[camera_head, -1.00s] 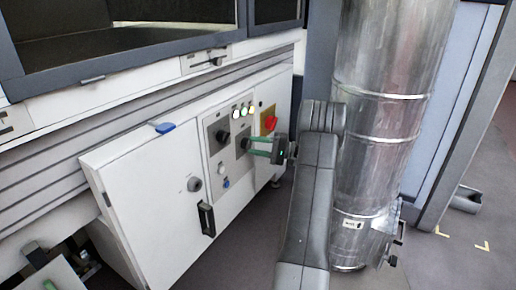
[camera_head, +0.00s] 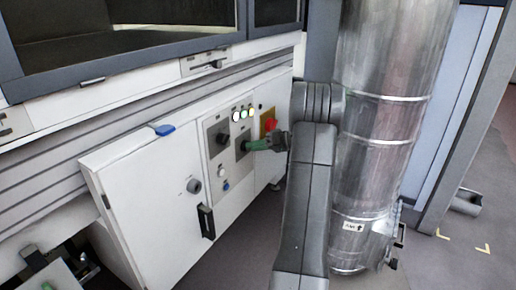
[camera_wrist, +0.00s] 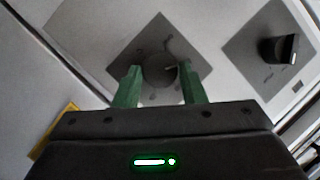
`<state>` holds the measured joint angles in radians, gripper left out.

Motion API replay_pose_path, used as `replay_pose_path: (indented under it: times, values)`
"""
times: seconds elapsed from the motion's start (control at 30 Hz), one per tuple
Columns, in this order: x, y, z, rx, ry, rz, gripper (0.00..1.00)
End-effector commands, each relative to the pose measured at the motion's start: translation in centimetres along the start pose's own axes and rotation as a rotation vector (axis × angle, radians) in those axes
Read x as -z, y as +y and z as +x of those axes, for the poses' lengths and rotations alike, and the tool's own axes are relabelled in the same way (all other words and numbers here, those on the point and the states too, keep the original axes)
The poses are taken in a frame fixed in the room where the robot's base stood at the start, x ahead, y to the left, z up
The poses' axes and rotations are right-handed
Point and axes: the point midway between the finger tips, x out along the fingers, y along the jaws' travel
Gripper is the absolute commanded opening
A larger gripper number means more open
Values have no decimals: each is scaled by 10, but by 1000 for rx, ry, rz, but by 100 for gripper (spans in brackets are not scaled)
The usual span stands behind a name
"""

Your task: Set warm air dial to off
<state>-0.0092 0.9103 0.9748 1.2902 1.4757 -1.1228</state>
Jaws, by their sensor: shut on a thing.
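The control panel (camera_head: 231,178) is on the white cabinet front. In the head view my gripper (camera_head: 252,145) is at the right-hand plate of the panel and hides most of the dial. A second black knob (camera_wrist: 279,49) is on its own plate, and it also shows left of my gripper in the head view (camera_head: 222,138). The dial lettering is too small to read.
Lit lamps (camera_head: 243,114) are above the dials. A red switch on a yellow plate (camera_head: 269,124) is close to the right of my gripper. A large metal duct (camera_head: 380,130) stands right of my arm. A black door handle (camera_head: 206,221) juts out at lower left.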

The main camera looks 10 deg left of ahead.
Motion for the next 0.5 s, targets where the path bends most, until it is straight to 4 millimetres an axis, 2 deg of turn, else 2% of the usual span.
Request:
replay_pose_path:
  times: [0.5]
  values:
    - [2,-8,0,-216,-30,-444,14]
